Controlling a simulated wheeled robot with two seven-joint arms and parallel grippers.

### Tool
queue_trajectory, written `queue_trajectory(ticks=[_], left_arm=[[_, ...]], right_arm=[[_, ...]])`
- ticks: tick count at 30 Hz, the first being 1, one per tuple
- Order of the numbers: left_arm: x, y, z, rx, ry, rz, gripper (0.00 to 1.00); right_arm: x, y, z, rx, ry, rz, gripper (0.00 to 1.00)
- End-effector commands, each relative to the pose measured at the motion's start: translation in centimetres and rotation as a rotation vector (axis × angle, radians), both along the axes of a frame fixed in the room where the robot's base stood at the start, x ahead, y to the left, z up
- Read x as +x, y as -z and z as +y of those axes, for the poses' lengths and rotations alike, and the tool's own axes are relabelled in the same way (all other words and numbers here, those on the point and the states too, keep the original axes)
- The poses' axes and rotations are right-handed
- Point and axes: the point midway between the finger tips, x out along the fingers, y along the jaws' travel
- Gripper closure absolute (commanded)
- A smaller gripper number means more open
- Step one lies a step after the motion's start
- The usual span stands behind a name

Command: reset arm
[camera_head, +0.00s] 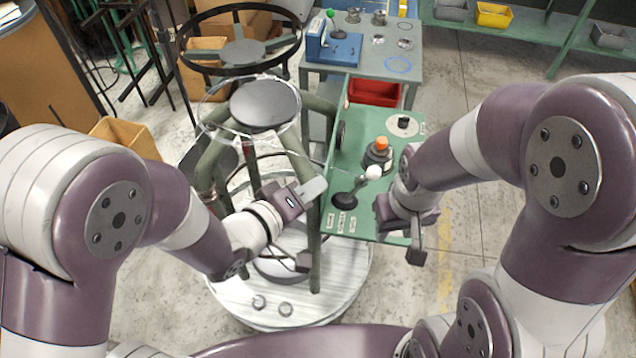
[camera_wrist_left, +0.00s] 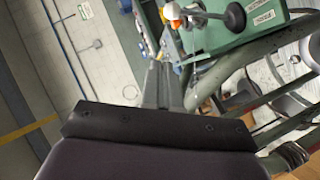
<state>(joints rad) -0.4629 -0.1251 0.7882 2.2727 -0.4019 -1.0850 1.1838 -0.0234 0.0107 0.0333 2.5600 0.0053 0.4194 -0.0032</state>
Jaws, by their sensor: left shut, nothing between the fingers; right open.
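My left gripper (camera_head: 316,188) is shut and empty, just left of the green control panel (camera_head: 340,222) and above the round white machine base. In the left wrist view its fingers (camera_wrist_left: 163,85) are together, with nothing between them. My right gripper (camera_head: 416,252) is open, pointing down at the panel's lower right edge. I see nothing in it. A lever with a white ball knob (camera_head: 373,172) and a black base stands on the panel between the two grippers.
A red bin (camera_head: 374,92) sits behind the panel. A table with a blue device (camera_head: 332,48) is further back. The floor at right is clear.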

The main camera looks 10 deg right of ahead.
Motion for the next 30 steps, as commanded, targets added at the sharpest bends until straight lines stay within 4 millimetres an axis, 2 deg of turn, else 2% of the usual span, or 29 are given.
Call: queue_trajectory(ticks=[12, 14, 17, 18, 20, 21, 24, 27, 30], left_arm=[[0.0, 0.1, 0.0, 0.015, 0.005, -0.012, 1.0], [-0.1, 1.2, 0.4, 0.112, 0.023, -0.029, 1.0], [-1.0, 5.5, 3.3, 0.458, 0.072, -0.002, 1.0], [-1.4, 6.8, 5.2, 0.619, 0.102, 0.027, 1.0], [-2.3, 8.0, 8.9, 0.839, 0.153, 0.105, 1.0], [-3.2, 8.4, 11.4, 0.956, 0.194, 0.177, 1.0], [-6.2, 7.9, 16.6, 1.12, 0.303, 0.387, 1.0], [-8.4, 6.1, 20.0, 1.116, 0.326, 0.564, 1.0], [-7.3, 4.8, 21.9, 1.07, 0.217, 0.598, 1.0]], right_arm=[[0.0, 0.0, 0.0, 0.0, 0.0, 0.0, 0.57], [0.0, 0.0, 0.0, 0.0, 0.0, 0.0, 0.57], [0.0, 0.0, 0.0, 0.0, 0.0, 0.0, 0.57], [0.0, 0.0, 0.0, 0.0, 0.0, 0.0, 0.57], [0.0, 0.0, 0.0, 0.0, 0.0, 0.0, 0.57], [0.0, 0.0, 0.0, 0.0, 0.0, 0.0, 0.57], [0.0, 0.0, 0.0, 0.0, 0.0, 0.0, 0.57], [0.0, 0.0, 0.0, 0.0, 0.0, 0.0, 0.57], [0.0, 0.0, 0.0, 0.0, 0.0, 0.0, 0.57]])
